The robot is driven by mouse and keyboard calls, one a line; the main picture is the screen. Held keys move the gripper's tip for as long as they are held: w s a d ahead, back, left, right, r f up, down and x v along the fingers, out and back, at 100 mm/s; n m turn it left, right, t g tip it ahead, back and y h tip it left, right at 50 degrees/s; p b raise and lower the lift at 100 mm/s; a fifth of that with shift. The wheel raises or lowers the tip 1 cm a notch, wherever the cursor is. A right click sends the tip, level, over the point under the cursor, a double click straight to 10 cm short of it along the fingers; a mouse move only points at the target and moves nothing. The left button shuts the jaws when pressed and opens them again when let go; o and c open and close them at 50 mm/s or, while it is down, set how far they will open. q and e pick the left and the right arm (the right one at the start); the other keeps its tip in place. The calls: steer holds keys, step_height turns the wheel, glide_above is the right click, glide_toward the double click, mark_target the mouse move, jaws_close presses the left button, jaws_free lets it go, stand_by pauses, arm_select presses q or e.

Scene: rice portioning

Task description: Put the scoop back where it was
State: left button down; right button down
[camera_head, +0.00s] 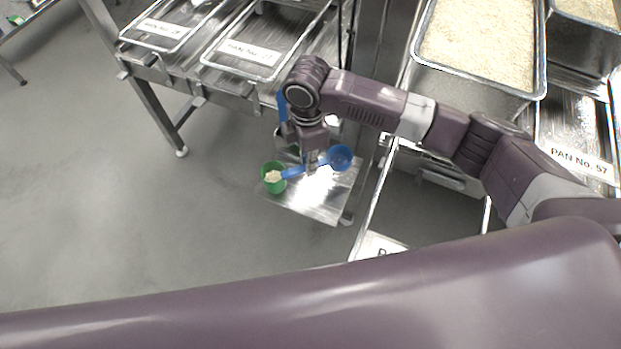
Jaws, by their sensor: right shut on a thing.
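A blue scoop (340,157) is in the head view, its round bowl to the right and its handle running left. My right gripper (312,166) is shut on its handle, above a small shiny metal shelf (328,208). The handle's left end overlaps a green cup (274,187) in the picture; I cannot tell whether they touch. The cup holds some rice. My left gripper is not in view.
Pan No. 57 (580,163) and a tray full of rice (480,40) are at the right. Empty labelled pans (245,55) sit on a metal rack at the upper left. A blue piece (282,106) shows partly behind my right wrist. Open floor lies left.

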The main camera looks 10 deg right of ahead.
step_height(320, 180, down, 9)
steer(key=shift+r, duration=0.1)
stand_by(0.3)
steer(key=c, duration=1.8)
jaws_free()
steer(key=shift+f, duration=0.2)
steer(key=shift+c, duration=0.2)
steer(key=shift+r, duration=0.1)
step_height(320, 180, up, 12)
steer(key=shift+r, duration=0.1)
